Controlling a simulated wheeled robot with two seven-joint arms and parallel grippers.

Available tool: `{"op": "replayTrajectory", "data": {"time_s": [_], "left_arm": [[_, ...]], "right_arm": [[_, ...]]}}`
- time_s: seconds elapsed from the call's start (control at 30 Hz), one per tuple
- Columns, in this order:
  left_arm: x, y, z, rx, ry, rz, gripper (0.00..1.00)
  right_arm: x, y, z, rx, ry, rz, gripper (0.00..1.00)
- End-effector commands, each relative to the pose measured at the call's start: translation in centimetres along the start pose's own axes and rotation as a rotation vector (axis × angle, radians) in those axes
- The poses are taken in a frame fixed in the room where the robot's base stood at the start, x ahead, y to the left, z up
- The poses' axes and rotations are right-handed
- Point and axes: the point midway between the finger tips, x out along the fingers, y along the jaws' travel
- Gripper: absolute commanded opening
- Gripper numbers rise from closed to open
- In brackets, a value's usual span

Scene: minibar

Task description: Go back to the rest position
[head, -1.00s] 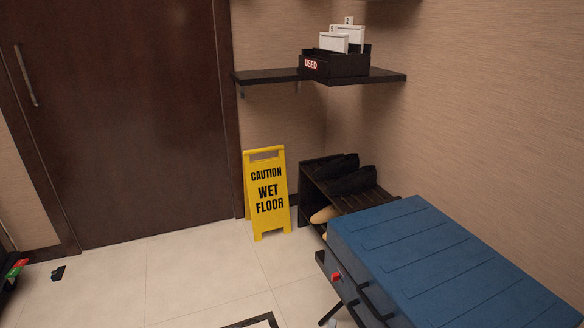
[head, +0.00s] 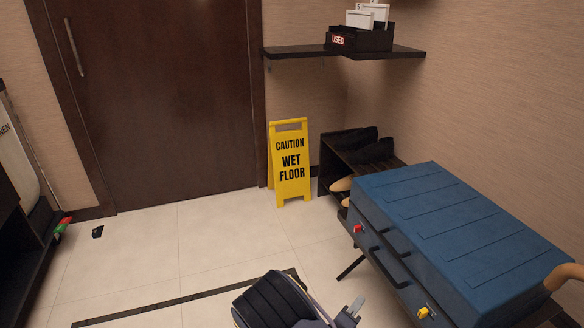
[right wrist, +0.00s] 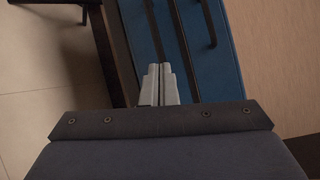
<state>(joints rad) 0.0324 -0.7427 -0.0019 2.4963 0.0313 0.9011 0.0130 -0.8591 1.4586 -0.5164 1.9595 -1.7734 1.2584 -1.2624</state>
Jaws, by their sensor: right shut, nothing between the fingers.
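My right gripper (head: 352,310) shows at the bottom of the head view, with its dark forearm beside it, in front of the blue suitcase's near side. In the right wrist view its two grey fingers (right wrist: 160,84) are pressed together with nothing between them. The blue suitcase (head: 455,230) lies flat on a dark stand, and its side also shows beyond the fingers in the right wrist view (right wrist: 215,65). My left gripper is not in view.
A dark shoe rack (head: 335,155) is behind the suitcase. A wall shelf (head: 300,51) carries a black "USED" box (head: 360,38). Dark furniture (head: 20,250) is at left.

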Motion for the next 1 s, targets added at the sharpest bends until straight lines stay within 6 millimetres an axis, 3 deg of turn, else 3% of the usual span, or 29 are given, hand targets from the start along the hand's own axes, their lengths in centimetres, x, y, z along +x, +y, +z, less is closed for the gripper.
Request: {"op": "replayTrajectory", "data": {"time_s": [0.27, 0.47, 0.6, 0.7, 0.83, 1.0], "left_arm": [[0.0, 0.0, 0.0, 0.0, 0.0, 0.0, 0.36], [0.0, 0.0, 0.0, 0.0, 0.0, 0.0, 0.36], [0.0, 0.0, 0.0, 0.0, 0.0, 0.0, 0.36], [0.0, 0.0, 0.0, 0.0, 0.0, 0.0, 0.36], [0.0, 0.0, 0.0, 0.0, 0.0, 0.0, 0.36], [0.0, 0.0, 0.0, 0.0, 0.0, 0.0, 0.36]], "right_arm": [[0.8, -4.3, -4.9, 0.373, 0.337, 0.017, 0.0], [-0.5, -8.2, -10.7, 0.838, 0.748, -0.016, 0.0], [-3.2, -10.5, -14.4, 1.23, 1.091, -0.086, 0.0], [-5.5, -12.0, -16.1, 1.5, 1.328, -0.159, 0.0], [-8.7, -13.9, -17.1, 1.839, 1.625, -0.28, 0.0], [-12.6, -16.7, -16.8, 2.25, 1.998, -0.47, 0.0]]}}
